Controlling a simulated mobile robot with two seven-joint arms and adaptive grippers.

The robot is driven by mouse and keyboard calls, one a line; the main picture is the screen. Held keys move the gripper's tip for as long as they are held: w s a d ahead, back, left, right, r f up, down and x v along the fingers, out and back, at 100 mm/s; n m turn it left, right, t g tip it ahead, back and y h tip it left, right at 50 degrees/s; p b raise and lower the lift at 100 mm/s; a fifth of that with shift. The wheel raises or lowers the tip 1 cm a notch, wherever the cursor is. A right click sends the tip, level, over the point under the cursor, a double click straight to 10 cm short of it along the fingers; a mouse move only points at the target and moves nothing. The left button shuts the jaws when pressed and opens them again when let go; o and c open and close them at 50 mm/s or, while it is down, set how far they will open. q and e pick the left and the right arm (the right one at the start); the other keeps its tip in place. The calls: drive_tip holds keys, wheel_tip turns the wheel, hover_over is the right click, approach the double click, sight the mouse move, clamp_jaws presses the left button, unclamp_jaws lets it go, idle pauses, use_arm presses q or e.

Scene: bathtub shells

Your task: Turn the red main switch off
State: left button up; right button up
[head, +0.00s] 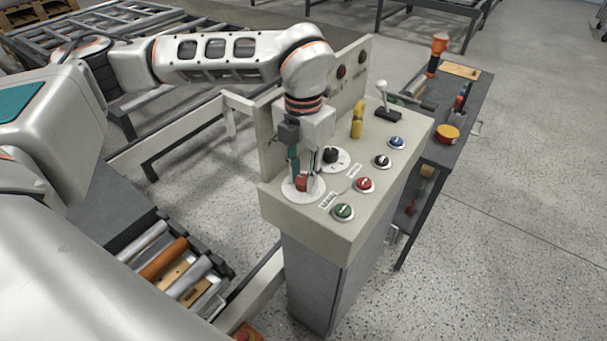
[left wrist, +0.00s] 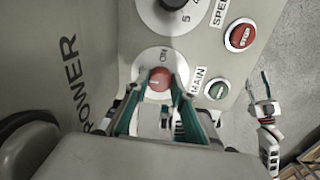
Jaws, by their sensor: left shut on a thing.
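The red main switch (head: 301,183) is a round knob on a white dial plate at the near left corner of the control panel. In the left wrist view the red knob (left wrist: 159,79) sits at the tips of my fingers, with the word ON on the plate beside it. My left gripper (head: 303,179) points down over the plate and is shut on the knob, one finger on each side. It also shows in the left wrist view (left wrist: 160,90). The knob's pointer mark is too small to read surely. My right gripper is not in the head view.
The panel (head: 402,142) also bears a black speed knob (head: 331,155), a red stop button (head: 365,185), a green button (head: 343,211), black and blue buttons, a yellow switch (head: 357,120) and a lever (head: 386,105). A dark tool cart (head: 470,95) stands to the right.

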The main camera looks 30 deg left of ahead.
sight(303, 179)
use_arm(q)
drive_tip(key=shift+n, duration=0.4)
drive_tip(key=o, duration=1.1)
wheel_tip(303, 179, up, 12)
drive_tip(key=shift+s, duration=0.1)
idle(0.5)
